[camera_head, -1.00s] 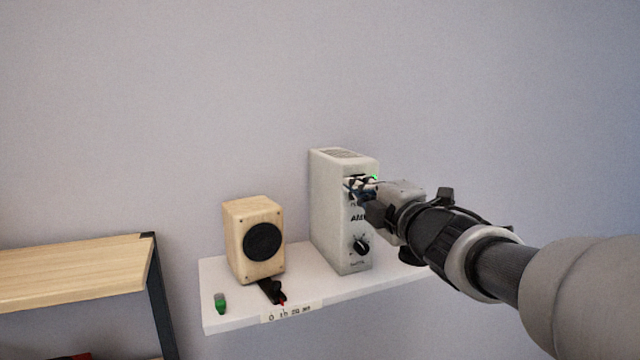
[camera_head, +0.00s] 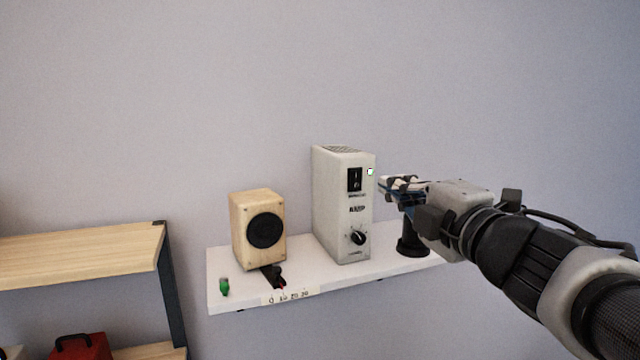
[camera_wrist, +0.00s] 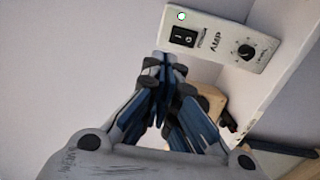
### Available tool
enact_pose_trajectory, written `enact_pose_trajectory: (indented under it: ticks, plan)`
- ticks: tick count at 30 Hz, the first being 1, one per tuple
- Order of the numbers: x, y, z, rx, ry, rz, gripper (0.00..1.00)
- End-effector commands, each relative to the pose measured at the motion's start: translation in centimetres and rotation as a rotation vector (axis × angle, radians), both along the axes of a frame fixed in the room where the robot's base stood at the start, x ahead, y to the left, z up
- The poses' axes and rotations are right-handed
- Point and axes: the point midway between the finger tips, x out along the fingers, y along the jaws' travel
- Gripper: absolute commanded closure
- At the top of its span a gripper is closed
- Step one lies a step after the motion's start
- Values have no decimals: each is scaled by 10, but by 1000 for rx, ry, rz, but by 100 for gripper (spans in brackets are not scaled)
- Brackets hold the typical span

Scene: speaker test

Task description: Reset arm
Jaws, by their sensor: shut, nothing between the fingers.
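My gripper (camera_head: 388,186) is shut and empty, to the right of the amplifier in the head view, apart from it as far as I can tell. In the wrist view my gripper (camera_wrist: 160,62) has its blue and grey fingers together at the tips. The white amplifier (camera_head: 328,205) stands upright on the shelf, with a black switch, a lit green light and a black knob. Its front panel (camera_wrist: 218,40) also shows in the wrist view, beyond the fingertips.
A wooden speaker (camera_head: 243,250) stands left of the amplifier on the white shelf (camera_head: 235,302). A small green item (camera_head: 224,287) is near the left end. A black object (camera_head: 411,243) stands at the right, partly behind my gripper. A wooden rack (camera_head: 80,255) is at left.

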Motion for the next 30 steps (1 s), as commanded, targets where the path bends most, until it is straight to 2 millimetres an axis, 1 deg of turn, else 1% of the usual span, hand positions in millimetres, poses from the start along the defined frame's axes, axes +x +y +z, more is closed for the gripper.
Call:
enact_pose_trajectory:
  ticks: [8,11,13,14,17,18,20,21,23,24,26,27,29,30]
  plan:
    - [0,-1,-2,6,3,-6,100]
    - [-2,-8,-17,58,23,-55,100]
    - [-5,-20,-40,137,57,-131,100]
    - [-8,-26,-54,183,79,-171,100]
    - [-25,-51,-115,376,179,-331,100]
    - [-34,-59,-144,462,228,-398,100]
    - [-50,-69,-187,578,306,-489,100]
    - [-62,-72,-214,650,358,-542,100]
    - [-81,-75,-256,751,439,-618,100]
    - [-94,-74,-283,812,494,-664,100]
    - [-115,-71,-324,901,580,-733,100]
    - [-129,-67,-350,953,638,-775,100]
    - [-152,-59,-389,1031,728,-835,100]
    - [-168,-52,-413,1076,790,-874,100]
